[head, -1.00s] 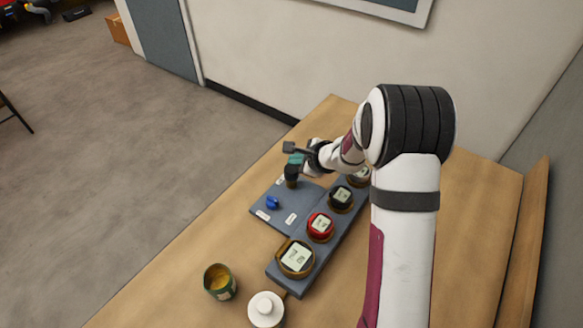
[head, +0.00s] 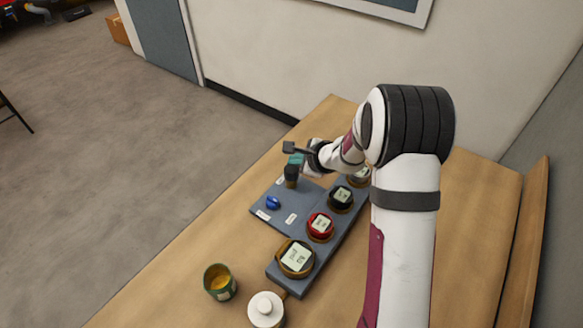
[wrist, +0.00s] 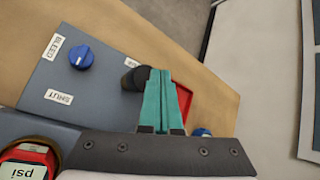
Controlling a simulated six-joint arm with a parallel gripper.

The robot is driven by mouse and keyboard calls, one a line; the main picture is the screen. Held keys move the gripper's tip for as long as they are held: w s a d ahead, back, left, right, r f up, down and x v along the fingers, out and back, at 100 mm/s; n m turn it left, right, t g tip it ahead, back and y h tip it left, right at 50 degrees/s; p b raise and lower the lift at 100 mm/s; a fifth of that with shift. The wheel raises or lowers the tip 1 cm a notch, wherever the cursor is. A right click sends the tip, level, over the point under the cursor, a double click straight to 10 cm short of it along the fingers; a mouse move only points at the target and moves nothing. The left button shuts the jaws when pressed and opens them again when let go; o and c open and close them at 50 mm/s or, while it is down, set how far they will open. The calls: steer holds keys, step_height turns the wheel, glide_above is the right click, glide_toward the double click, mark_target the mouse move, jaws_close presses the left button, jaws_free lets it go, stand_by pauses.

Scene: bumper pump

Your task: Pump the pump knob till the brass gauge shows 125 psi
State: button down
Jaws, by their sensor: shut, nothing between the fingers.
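The black pump knob (head: 291,173) stands upright on the grey panel (head: 268,196). In the wrist view the knob (wrist: 131,78) shows just left of my fingertips, partly hidden by them. My gripper (head: 296,159) has its teal fingers shut together with nothing between them. It is over or right beside the knob's top; I cannot tell whether they touch. The wrist view also shows the shut fingers (wrist: 158,75). The large brass-rimmed gauge (head: 296,258) is at the near end of the gauge row. Its digits are too small to read.
A blue knob (wrist: 80,57) sits by BLEED and SHUT labels. A red gauge (head: 320,225), a black gauge (head: 341,199) and a part-hidden gauge (head: 359,176) continue the row. A green cup (head: 219,283) and a white lidded pot (head: 266,309) stand near the front.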

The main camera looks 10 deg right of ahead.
mark_target(295, 171)
steer(key=shift+f, duration=0.1)
stand_by(0.3)
steer(key=shift+f, duration=0.3)
steer(key=shift+f, duration=1.05)
stand_by(1.0)
steer(key=shift+r, duration=1.45)
steer(key=shift+r, duration=2.5)
